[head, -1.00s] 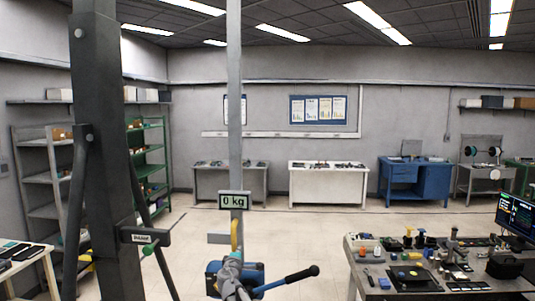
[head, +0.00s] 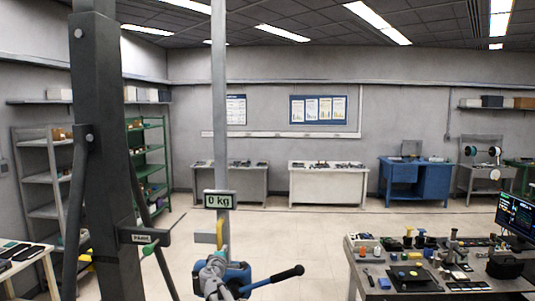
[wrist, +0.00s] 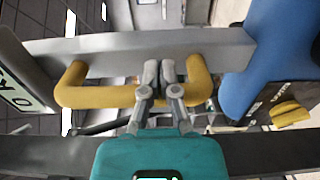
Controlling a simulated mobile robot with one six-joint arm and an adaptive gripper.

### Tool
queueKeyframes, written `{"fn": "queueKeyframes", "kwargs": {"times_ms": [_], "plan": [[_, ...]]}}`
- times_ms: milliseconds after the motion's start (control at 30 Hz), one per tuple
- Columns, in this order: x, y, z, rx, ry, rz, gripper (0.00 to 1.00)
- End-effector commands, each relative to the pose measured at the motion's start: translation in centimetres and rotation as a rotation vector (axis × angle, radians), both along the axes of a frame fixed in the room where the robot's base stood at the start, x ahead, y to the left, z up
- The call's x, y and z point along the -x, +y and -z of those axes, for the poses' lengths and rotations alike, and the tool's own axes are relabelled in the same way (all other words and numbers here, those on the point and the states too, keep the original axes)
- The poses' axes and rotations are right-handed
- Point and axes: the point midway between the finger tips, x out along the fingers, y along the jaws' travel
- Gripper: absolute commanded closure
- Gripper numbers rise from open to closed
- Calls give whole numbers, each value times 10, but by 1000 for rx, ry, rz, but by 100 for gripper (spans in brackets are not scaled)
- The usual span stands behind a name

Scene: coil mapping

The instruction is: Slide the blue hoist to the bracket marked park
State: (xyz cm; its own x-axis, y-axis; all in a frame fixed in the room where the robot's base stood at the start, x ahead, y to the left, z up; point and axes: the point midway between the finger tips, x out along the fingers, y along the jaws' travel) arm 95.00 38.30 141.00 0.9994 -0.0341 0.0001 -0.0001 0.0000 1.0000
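The blue hoist (head: 238,274) hangs low in the middle of the head view, with a grey upright (head: 219,100), a "0 kg" display (head: 219,200) and a black-tipped lever (head: 275,280). Its blue body (wrist: 262,60) is at the right in the wrist view. My gripper (wrist: 161,80) is shut on the hoist's yellow handle (wrist: 100,96), its fingers close together at the bar. In the head view my gripper partly hides the hoist body. The bracket marked park (head: 140,238) sticks out from a dark post at the left, a short way left of the hoist and apart from it.
The thick dark post (head: 100,130) with slanted braces stands at the left. A small table (head: 28,262) is at the far left. A workbench (head: 362,290) crowded with parts and tools is at the right. The floor behind the hoist is clear.

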Motion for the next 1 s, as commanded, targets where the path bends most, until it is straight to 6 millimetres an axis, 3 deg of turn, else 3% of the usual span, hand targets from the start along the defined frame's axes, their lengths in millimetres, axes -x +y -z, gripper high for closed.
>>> {"fn": "queueKeyframes", "kwargs": {"times_ms": [1000], "plan": [[-3, 66, 0, 0, 0, -2, 100]]}}
